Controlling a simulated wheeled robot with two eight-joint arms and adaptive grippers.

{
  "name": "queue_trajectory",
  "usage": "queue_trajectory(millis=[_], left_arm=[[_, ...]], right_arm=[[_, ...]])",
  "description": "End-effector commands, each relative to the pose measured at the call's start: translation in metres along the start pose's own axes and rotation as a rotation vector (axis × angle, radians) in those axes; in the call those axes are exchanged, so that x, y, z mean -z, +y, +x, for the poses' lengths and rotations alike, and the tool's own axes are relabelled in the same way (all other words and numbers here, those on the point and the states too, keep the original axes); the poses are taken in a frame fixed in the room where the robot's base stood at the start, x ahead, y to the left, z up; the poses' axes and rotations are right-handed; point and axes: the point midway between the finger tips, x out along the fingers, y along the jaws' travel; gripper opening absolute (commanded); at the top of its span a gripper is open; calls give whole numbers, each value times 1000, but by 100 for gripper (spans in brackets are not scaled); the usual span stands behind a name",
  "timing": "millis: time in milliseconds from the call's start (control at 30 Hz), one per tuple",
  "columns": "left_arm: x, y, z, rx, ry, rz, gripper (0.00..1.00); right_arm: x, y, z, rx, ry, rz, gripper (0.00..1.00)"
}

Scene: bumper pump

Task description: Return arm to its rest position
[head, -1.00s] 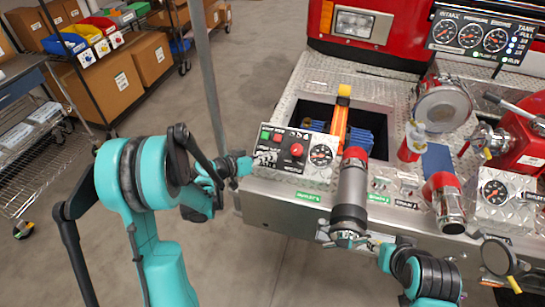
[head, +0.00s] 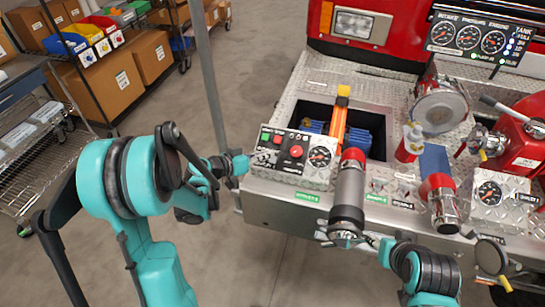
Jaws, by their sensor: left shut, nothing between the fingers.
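My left arm (head: 150,190) is teal and black and comes in from the left. My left gripper (head: 238,165) is shut and empty, just left of the control box. The control box (head: 294,156) has a red button, a green light and a round gauge, and sits on the bumper's left corner. My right arm (head: 425,268) comes up from the bottom right. My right gripper (head: 343,235) is at the lower end of a grey cylinder with a red cap (head: 348,195). Its fingers are too small and covered to tell their state.
The metal bumper (head: 285,205) has an open well with an orange tool (head: 339,122). A red and white bottle (head: 410,142), a blue block (head: 434,160) and a gauge box (head: 492,195) stand to the right. A grey pole (head: 210,80) rises behind my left gripper.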

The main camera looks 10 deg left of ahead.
Motion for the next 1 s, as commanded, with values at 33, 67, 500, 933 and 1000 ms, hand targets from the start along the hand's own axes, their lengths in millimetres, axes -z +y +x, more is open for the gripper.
queue_trajectory(millis=[33, 67, 500, 933, 1000], left_arm=[[0, 0, 0, 0, 0, 0, 0], [0, 0, 0, 0, 0, 0, 0], [0, 3, 0, 4, -13, -2, 0], [-19, 89, -63, 207, -324, -76, 0], [-27, 101, -81, 261, -367, -82, 0]], right_arm=[[0, 0, 0, 0, 0, 0, 40], [0, 0, 0, 0, 0, 0, 40], [-1, 0, 1, 0, 0, 0, 40], [-1, 0, 1, 0, 0, 0, 40], [-1, 0, 1, 0, 0, 0, 40]])
